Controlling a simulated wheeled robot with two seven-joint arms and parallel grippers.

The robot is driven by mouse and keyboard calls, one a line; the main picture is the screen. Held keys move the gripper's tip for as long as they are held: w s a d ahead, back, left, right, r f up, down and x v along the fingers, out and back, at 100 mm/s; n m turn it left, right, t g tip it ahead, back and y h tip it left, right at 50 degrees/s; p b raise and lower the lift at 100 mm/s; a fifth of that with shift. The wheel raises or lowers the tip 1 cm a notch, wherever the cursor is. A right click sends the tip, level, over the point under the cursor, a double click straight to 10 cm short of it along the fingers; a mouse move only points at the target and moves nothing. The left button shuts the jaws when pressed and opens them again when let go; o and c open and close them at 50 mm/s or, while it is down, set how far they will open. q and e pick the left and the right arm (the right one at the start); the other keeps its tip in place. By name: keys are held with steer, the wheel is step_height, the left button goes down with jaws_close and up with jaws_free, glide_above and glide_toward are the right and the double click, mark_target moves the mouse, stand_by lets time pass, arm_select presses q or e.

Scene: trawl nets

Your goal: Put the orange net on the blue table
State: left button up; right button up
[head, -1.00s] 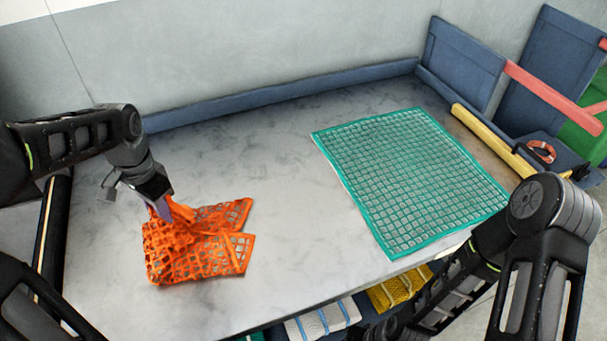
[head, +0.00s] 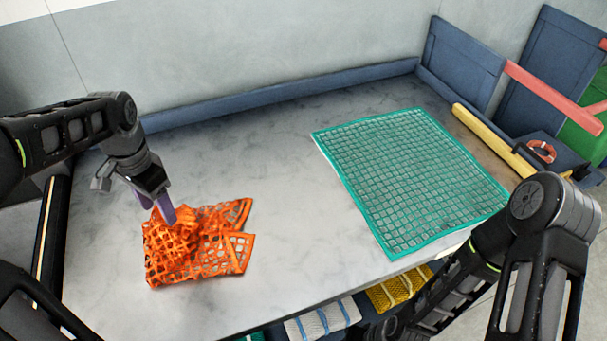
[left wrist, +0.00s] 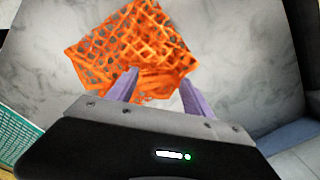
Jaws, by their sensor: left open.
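The orange net (head: 205,245) lies crumpled on the left part of the grey marbled tabletop (head: 270,200), which has blue edging. Its left part is bunched up and its right part lies flatter, with a folded corner. My left gripper (head: 156,214) is open with its purple fingers just above and at the bunched part. In the left wrist view the net (left wrist: 125,45) lies beyond and between the spread fingertips (left wrist: 160,82). I cannot tell whether the fingertips touch it. My right arm shows at the lower right, but its gripper is out of view.
A teal net (head: 410,180) lies flat on the right of the tabletop. A yellow bar (head: 490,140), blue panels (head: 465,62) and a red bar (head: 550,95) stand at the right. The middle of the tabletop is clear.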

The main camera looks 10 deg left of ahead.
arm_select(q)
steer(key=shift+r, duration=2.8)
steer(key=shift+r, duration=0.1)
